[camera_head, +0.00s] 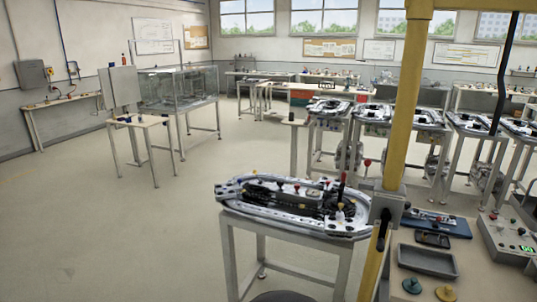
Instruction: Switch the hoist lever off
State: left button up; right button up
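A yellow upright post (407,100) stands at the right of the head view, joined to a yellow beam at the top. A grey bracket or box (387,204) is fixed low on the post. A dark lever-like handle (382,230) shows just below this box; it looks like the hoist lever, but its on or off position is too small to tell. A black hose or cable (502,75) hangs from the beam at the right. Neither of my grippers is in view.
A stand with an oval ring track (250,208) is left of the post. More track stands fill the back right. The floor at left (110,240) is clear.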

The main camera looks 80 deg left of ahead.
aim_at(368, 162)
jog(key=k+l+u, duration=0.1)
jog(key=u, duration=1.65)
jog(key=i+j+z, duration=0.1)
jog(key=i+j, duration=1.65)
jog(key=j, duration=0.2)
jog(key=l+z, duration=0.05)
